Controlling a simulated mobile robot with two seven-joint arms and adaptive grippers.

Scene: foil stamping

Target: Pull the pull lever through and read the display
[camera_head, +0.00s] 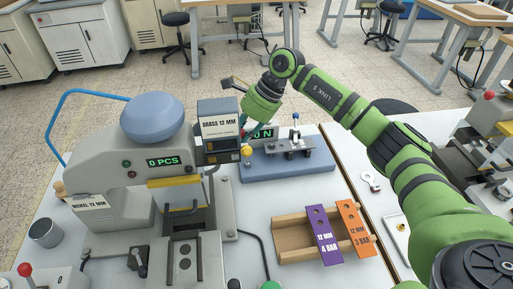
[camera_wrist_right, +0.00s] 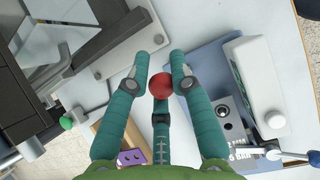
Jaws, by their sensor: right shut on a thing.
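My right gripper (camera_head: 246,122) reaches in beside the pull tester. In the wrist view its teal fingers (camera_wrist_right: 160,82) are shut on a red ball knob (camera_wrist_right: 160,88), which I take for the pull lever's knob. The lever's shaft is hidden. The tester has a blue base (camera_head: 318,162) and a light housing, also at the right of the wrist view (camera_wrist_right: 255,72). Its green-lit display (camera_head: 263,133) shows "0 N"; its left edge is partly covered by my gripper. A clamp fixture (camera_head: 294,143) stands on the base. My left gripper is not in view.
The stamping press (camera_head: 160,135) with "0 PCS" display and a "BRASS 12 MM" box (camera_head: 221,128) stands close left of my gripper. A wooden tray (camera_head: 291,240) with a purple tag (camera_head: 323,236) and an orange tag (camera_head: 354,230) lies in front. A green knob (camera_head: 270,285) sits near the front edge.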

